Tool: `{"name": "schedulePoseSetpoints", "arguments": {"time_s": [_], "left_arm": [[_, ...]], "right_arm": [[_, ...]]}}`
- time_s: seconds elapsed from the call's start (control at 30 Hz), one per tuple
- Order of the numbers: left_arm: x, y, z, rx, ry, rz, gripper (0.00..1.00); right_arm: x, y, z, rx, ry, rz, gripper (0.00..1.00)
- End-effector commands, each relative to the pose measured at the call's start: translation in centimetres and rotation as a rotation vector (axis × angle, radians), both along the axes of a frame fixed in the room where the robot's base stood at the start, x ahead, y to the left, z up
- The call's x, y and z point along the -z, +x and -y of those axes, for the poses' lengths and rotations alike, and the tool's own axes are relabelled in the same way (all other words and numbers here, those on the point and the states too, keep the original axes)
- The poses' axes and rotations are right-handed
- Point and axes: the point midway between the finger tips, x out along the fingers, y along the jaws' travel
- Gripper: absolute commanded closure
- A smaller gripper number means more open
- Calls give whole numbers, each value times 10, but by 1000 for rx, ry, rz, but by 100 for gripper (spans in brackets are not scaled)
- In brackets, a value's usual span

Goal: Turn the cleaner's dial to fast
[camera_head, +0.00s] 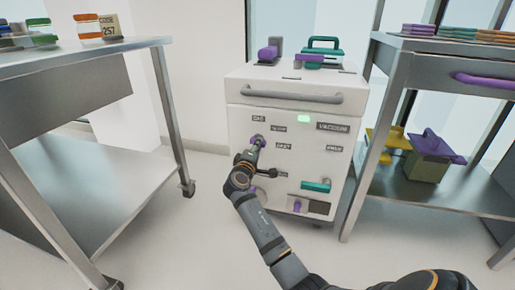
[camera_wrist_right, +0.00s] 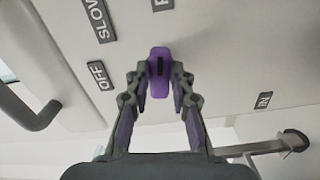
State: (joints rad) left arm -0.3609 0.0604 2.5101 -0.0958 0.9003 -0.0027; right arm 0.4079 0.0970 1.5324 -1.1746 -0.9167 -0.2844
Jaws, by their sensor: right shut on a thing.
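The cleaner (camera_head: 300,110) is a white cabinet standing between two metal tables. Its purple dial (camera_head: 257,141) is at the upper left of the front panel. My right gripper (camera_head: 251,151) reaches it from the front. In the right wrist view, the dial (camera_wrist_right: 159,60) is a purple grip with a dark mark, between the two fingers of my right gripper (camera_wrist_right: 159,86), which is shut on it. The dial's long axis runs up the picture toward a cut-off label starting with F (camera_wrist_right: 162,4). OFF (camera_wrist_right: 101,76) and SLOW (camera_wrist_right: 99,20) labels lie to its left. My left gripper is out of view.
A metal table (camera_head: 160,42) stands at the left and a metal cart (camera_head: 385,38) at the right. The floor at left is open.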

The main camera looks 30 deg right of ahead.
Motion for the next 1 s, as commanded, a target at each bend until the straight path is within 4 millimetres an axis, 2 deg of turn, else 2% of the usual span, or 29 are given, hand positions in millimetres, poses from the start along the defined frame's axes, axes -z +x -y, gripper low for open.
{"name": "schedulePoseSetpoints", "arguments": {"time_s": [0.33, 0.37, 0.5, 0.8, 1.0], "left_arm": [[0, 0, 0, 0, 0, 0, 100], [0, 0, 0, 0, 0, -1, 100], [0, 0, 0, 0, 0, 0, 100], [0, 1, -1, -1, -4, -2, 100], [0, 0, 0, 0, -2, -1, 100]], "right_arm": [[2, 0, 0, 1, 6, 0, 100], [2, 0, 0, 1, 5, -1, 74], [2, 0, 0, 0, 4, 0, 55], [1, -1, -1, 0, 3, 0, 55], [2, -21, -26, -3, 7, 2, 55]]}}
